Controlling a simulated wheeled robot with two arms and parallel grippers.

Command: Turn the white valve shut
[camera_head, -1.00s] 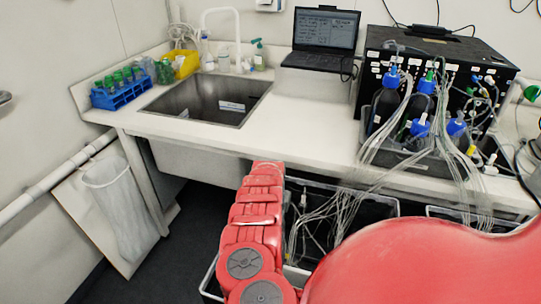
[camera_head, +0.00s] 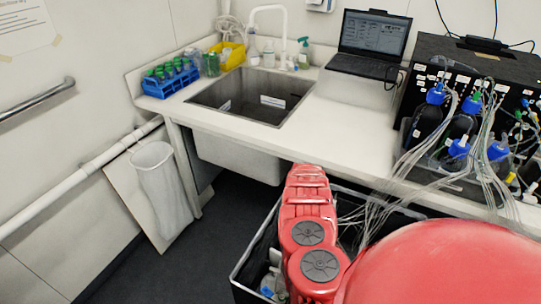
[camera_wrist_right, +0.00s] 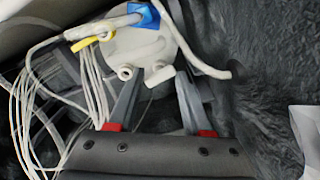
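No white valve can be made out for certain. In the right wrist view, a whitish rounded vessel (camera_wrist_right: 140,48) has two short white stubs (camera_wrist_right: 125,72) on its near side, a blue fitting (camera_wrist_right: 145,14) and a yellow piece (camera_wrist_right: 84,43); I cannot tell whether any part of it is the valve. My right gripper (camera_wrist_right: 159,84) is open, its two grey fingers apart and pointing toward the stubs, with nothing seen held between them. Whether they touch the vessel is unclear. In the head view, my red arm reaches over the bin under the bench; its gripper is hidden. My left gripper is not in view.
White tubes (camera_wrist_right: 28,110) crowd the left of the right wrist view. A dark bin (camera_head: 252,262) stands below the white bench (camera_head: 330,128). Blue-capped bottles (camera_head: 427,118) with hanging tubes stand at right. A lined waste bin (camera_head: 165,190) stands left; dark floor between is clear.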

